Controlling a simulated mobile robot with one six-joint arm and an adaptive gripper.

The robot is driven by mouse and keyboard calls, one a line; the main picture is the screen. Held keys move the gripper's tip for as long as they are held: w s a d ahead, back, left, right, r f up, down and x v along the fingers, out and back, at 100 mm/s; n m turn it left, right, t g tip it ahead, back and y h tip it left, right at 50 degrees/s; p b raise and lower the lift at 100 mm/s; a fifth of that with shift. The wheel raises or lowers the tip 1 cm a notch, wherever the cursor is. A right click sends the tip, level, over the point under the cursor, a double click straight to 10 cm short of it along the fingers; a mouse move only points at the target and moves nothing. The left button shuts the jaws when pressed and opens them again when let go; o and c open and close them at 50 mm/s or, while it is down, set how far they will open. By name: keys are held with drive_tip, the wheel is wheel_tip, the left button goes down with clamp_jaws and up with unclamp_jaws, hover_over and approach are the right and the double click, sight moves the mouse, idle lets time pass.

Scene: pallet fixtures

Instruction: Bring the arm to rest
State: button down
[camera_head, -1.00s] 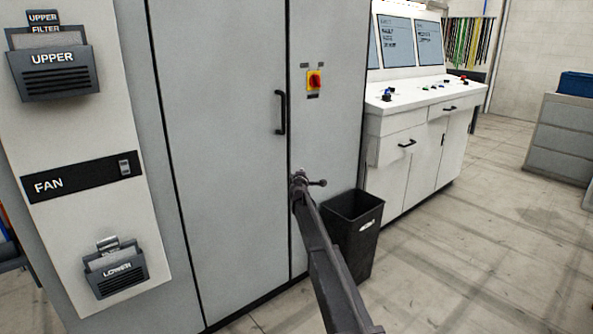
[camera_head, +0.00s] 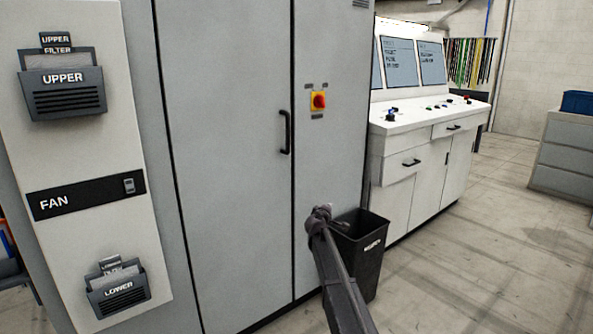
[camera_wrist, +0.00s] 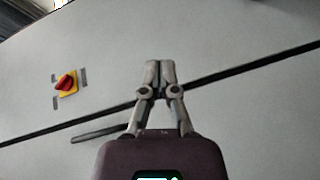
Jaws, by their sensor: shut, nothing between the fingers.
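My arm rises from the bottom of the head view, in front of the grey cabinet (camera_head: 225,150) and partly over the black bin. My gripper shows in the wrist view (camera_wrist: 153,66) with its fingertips together and nothing between them. It points at the cabinet's grey doors; I cannot tell how far off they are. In the head view the fingers are not clear at the arm's end. In the wrist view the door handle (camera_wrist: 100,131) lies left of the fingers, partly hidden behind them.
A red and yellow switch (camera_head: 318,101) sits on the cabinet door. A black bin (camera_head: 363,250) stands on the floor beside the cabinet. A fan panel (camera_head: 86,194) with two filter holders is at the left. A white console (camera_head: 430,125) stands behind.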

drive_tip(key=s+d+f+m+g, duration=0.3)
drive_tip(key=s, duration=0.5)
drive_tip(key=s+d+f+m+g, duration=0.2)
drive_tip(key=s+d+f, duration=0.15)
drive_tip(key=s, duration=0.55)
drive_tip(key=s+d+f+m+g, duration=0.3)
drive_tip(key=s+f, duration=0.1)
drive_tip(key=s, duration=0.4)
drive_tip(key=s+a+f+m+g+y, duration=0.1)
drive_tip(key=s+a+f+g+y, duration=0.1)
drive_tip(key=s, duration=0.7)
drive_tip(key=s+a+f+m+g+y, duration=0.1)
drive_tip(key=s+f+g, duration=0.15)
drive_tip(key=s, duration=0.65)
drive_tip(key=s+a+f+m+g+y, duration=0.1)
drive_tip(key=s+a+g+y, duration=0.15)
drive_tip(key=s, duration=0.65)
wheel_tip(320, 180, up, 22)
drive_tip(key=p, duration=2.2)
drive_tip(key=shift+s, duration=0.25)
